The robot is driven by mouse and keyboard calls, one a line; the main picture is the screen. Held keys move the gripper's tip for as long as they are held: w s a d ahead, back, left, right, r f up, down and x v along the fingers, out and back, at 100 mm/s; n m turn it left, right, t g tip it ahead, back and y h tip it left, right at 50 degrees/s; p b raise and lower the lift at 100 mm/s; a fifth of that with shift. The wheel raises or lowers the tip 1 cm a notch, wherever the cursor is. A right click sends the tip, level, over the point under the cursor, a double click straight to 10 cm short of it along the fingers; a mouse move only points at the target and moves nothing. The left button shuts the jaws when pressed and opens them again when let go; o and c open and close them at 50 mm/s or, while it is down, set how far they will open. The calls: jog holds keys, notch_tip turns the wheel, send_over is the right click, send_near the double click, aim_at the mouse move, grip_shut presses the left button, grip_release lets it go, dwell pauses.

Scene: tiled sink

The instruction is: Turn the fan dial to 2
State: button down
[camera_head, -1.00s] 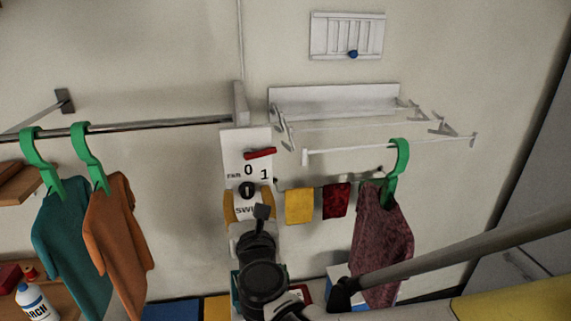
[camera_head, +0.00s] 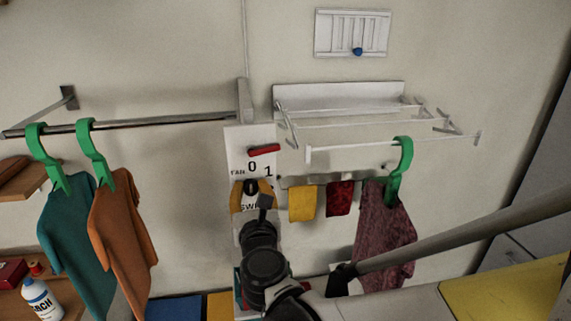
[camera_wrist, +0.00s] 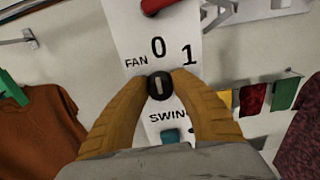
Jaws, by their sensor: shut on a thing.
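A white wall panel (camera_head: 236,145) carries the fan dial, a small round black knob (camera_wrist: 160,86) with a pale upright pointer mark. "FAN", "0" and "1" are printed around it, and "SWING" lies below; no "2" can be seen. My gripper (camera_wrist: 160,88) has its two yellow fingers shut on the fan dial, one on each side, in the wrist view. In the head view my gripper (camera_head: 251,188) reaches up to the panel from below, and its fingers partly cover the dial's surroundings.
A red lever (camera_head: 264,149) sits above the dial. A teal knob (camera_wrist: 170,136) lies below it, between my fingers. A rail (camera_head: 160,120) with hung shirts is on the left.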

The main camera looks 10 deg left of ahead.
jog(key=m+b, duration=0.2)
jog(key=m, duration=0.4)
jog(key=shift+d, duration=0.1)
jog(key=m+b, duration=0.1)
jog(key=m, duration=0.5)
jog(key=shift+w+f, duration=0.1)
jog(key=m+b, duration=0.1)
jog(key=m, duration=0.4)
jog(key=shift+f+m, duration=0.1)
jog(key=shift+m, duration=0.3)
jog(key=m+b, duration=0.1)
jog(key=m, duration=0.5)
jog(key=c, duration=1)
grip_release()
jog(key=shift+f, duration=0.1)
